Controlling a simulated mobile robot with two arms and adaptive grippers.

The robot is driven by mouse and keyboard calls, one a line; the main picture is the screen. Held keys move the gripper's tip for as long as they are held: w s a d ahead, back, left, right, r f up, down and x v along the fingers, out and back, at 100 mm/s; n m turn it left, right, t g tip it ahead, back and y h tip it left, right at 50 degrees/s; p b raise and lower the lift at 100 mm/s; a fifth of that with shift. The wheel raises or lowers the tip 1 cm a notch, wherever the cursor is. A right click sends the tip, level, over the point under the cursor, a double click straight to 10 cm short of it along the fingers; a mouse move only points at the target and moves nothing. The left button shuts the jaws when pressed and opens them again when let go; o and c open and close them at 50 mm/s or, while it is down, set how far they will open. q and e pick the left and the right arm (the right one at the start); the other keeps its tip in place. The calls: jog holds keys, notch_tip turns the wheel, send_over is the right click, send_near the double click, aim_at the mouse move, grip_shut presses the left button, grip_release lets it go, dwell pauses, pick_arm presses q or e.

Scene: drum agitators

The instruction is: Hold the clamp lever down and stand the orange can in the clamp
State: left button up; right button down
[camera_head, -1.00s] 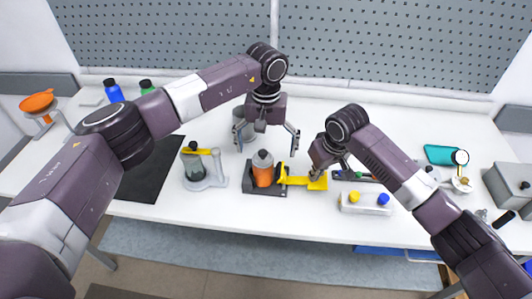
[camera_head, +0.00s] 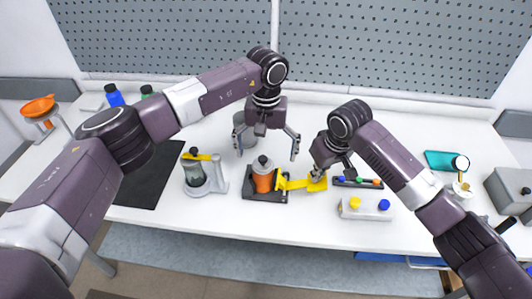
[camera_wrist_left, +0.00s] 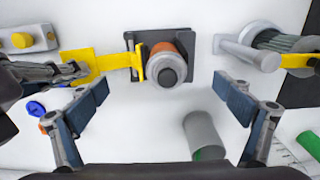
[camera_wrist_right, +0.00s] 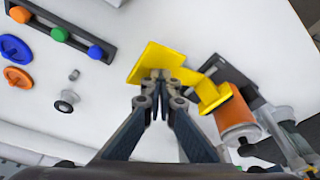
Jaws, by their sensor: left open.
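The orange can (camera_head: 263,182) stands upright on the dark clamp base (camera_head: 250,195), with a grey cap on top. The left wrist view shows it from above, with the orange side (camera_wrist_left: 187,49) beside the clamp's yellow end. The yellow clamp lever (camera_head: 298,184) runs right from the can to a wide flat paddle (camera_wrist_right: 158,60). My left gripper (camera_head: 267,155) is open and empty above and behind the can, with its fingers wide apart. My right gripper (camera_wrist_right: 156,82) has its fingertips together over the paddle and appears to touch it. The contact under the tips is hidden.
A glass vessel on a grey stand (camera_head: 200,175) with a yellow lever is left of the clamp. A grey cylinder (camera_head: 240,125) stands behind. A white block with yellow and blue knobs (camera_head: 365,208) and a dark strip with coloured knobs (camera_head: 357,182) lie right. The front table edge is clear.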

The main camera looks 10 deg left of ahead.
jog(key=shift+w+a+v, duration=0.1)
jog(key=shift+w+v, duration=0.1)
jog(key=shift+v, duration=0.8)
jog(key=shift+w+a+v, duration=0.15)
jog(key=shift+w+v, duration=0.05)
jog(key=shift+v, duration=0.85)
jog(key=shift+w+a+v, duration=0.1)
jog(key=shift+w+v, duration=0.15)
jog(key=shift+v, duration=0.75)
jog(key=shift+r, duration=0.1)
